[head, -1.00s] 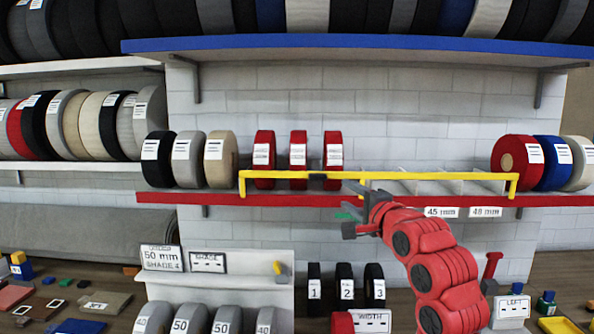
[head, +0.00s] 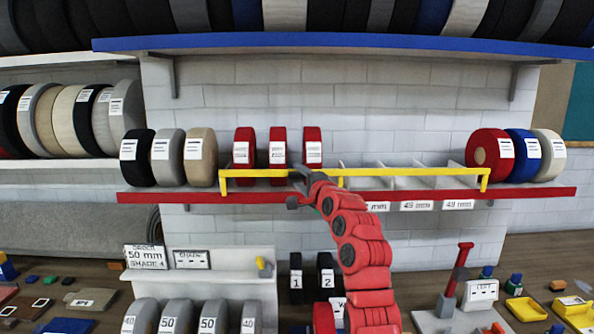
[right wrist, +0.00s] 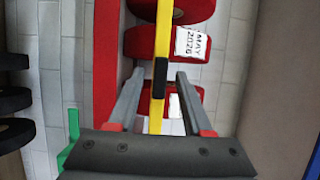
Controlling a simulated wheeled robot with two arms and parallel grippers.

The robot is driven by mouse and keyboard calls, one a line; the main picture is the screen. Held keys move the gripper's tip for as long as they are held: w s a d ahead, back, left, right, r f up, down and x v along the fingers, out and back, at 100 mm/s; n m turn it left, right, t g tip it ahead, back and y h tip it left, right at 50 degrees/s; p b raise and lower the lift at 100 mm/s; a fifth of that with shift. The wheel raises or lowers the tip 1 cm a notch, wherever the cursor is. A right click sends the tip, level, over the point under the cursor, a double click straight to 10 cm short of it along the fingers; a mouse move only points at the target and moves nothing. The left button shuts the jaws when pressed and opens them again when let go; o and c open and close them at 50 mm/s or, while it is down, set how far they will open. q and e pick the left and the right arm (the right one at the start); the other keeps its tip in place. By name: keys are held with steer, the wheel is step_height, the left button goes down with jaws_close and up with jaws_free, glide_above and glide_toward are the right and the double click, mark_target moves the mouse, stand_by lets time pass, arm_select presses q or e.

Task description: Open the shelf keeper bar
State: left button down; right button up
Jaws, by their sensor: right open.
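The yellow keeper bar (head: 415,173) runs level across the front of the red-edged shelf (head: 540,193), with its ends bent down. It passes in front of three red rolls (head: 278,143). My right gripper (head: 299,178) is at the bar, left of its middle. In the right wrist view the bar (right wrist: 157,118) runs between the two open fingers of the right gripper (right wrist: 160,78). A black grip piece (right wrist: 161,72) on the bar lies between the fingertips, with a gap visible on each side. My left gripper is not in view.
Black, grey and tan rolls (head: 166,158) stand left of the bar; red, blue and cream rolls (head: 522,157) stand right. Empty slots with dividers (head: 405,180) lie behind the bar's right half. A blue-edged shelf (head: 330,42) is above.

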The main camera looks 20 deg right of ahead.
steer(key=shift+w+a, duration=0.15)
steer(key=shift+w, duration=0.75)
steer(key=shift+c, duration=0.2)
jaws_close()
stand_by(0.8)
